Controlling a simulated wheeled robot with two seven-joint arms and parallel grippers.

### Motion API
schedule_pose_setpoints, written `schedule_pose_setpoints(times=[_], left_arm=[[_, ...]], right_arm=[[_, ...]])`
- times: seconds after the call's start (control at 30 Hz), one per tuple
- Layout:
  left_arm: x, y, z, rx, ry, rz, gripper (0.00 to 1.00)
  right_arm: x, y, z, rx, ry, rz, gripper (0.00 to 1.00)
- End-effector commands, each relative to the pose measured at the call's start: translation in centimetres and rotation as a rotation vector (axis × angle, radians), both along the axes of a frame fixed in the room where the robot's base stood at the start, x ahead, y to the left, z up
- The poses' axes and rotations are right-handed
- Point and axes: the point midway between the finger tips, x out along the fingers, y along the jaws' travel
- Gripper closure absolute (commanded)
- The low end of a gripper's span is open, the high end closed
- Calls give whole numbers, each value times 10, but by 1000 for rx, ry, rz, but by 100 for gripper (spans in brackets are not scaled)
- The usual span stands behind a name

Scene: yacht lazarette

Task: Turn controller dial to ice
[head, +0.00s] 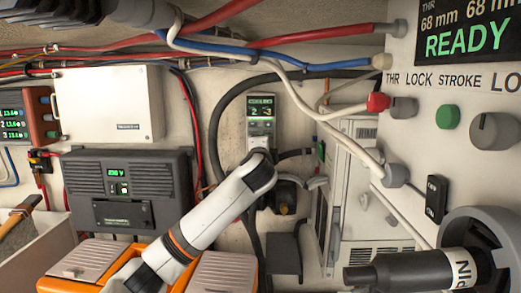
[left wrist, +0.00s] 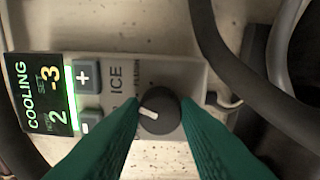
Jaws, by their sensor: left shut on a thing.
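The cooling controller (head: 260,112) is a grey upright box on the back wall with a green-lit display. In the left wrist view its display (left wrist: 48,92) reads COOLING, set -3, now 2, beside plus and minus buttons. Its round black dial (left wrist: 159,117) has a white pointer mark on the picture's left side. The ICE label (left wrist: 117,82) is up and left of the dial; other lettering is partly hidden. My left gripper (head: 261,155) is at the controller's lower part, its green fingers shut on the dial's two sides. My right gripper is not in view.
A dark hose (head: 217,122) loops beside the controller, and cables run overhead. A dark grey charger unit (head: 125,168) and white box (head: 108,104) are on the left. A panel (head: 455,110) reading READY, with knobs, and a dark cylinder (head: 412,270) are on the right.

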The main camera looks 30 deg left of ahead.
Motion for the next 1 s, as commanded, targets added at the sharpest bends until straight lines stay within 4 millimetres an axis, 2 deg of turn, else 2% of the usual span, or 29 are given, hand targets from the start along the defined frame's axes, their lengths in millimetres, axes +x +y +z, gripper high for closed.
schedule_pose_setpoints(times=[0.1,0.13,0.27,0.53,0.67,0.77,1.0], left_arm=[[0,-1,-2,-2,3,-2,94],[0,-1,-2,-2,3,-2,69],[0,-1,-1,-2,2,-1,49],[0,-1,-1,-1,0,-1,49],[-7,-5,-2,-1,-2,-3,49],[-19,-13,-4,-2,-3,-4,49],[-64,-41,-5,-1,-4,-5,49]], right_arm=[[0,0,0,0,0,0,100],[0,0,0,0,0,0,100],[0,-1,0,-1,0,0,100],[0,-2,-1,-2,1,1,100],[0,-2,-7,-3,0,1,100],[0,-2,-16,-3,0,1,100],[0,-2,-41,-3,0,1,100]])
